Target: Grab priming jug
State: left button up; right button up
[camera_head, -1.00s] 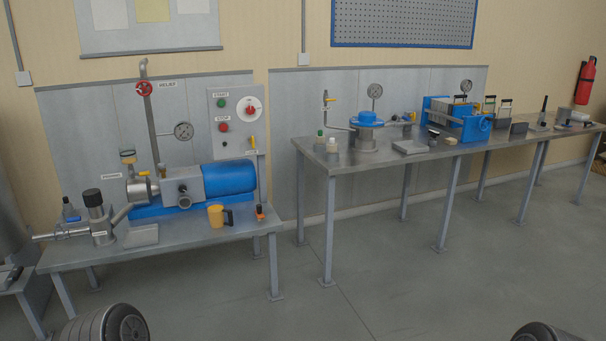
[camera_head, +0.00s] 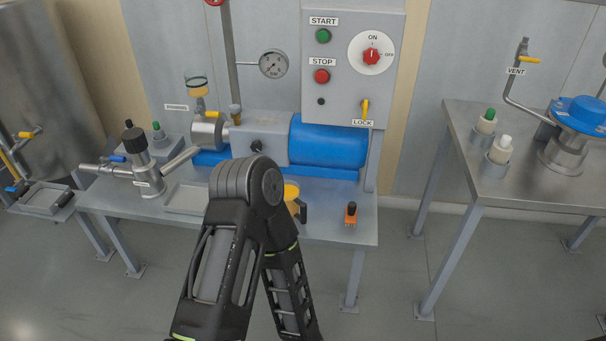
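The priming jug (camera_head: 291,191) is a yellow-orange cup with a dark handle. It stands on the left metal bench (camera_head: 338,224), in front of the blue pump motor, and my arm hides most of it. One arm of mine rises from the bottom of the head view, its bent joint in front of the jug. Its gripper is not visible, and I cannot tell whether anything touches the jug. My other gripper is out of view too.
The pump with its blue motor (camera_head: 328,143) stands behind the jug. A small orange-and-black item (camera_head: 351,214) is to the right. A shallow tray (camera_head: 187,198) lies to the left. The control box (camera_head: 347,60) is above. A second bench (camera_head: 480,170) stands right, with floor between.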

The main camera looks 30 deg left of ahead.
aim_at(292, 188)
jog(key=i+l+u, duration=0.15)
jog(key=i+u, duration=0.15)
jog(key=i, duration=0.2)
jog(key=i+l+u, duration=0.3)
jog(key=i, duration=0.2)
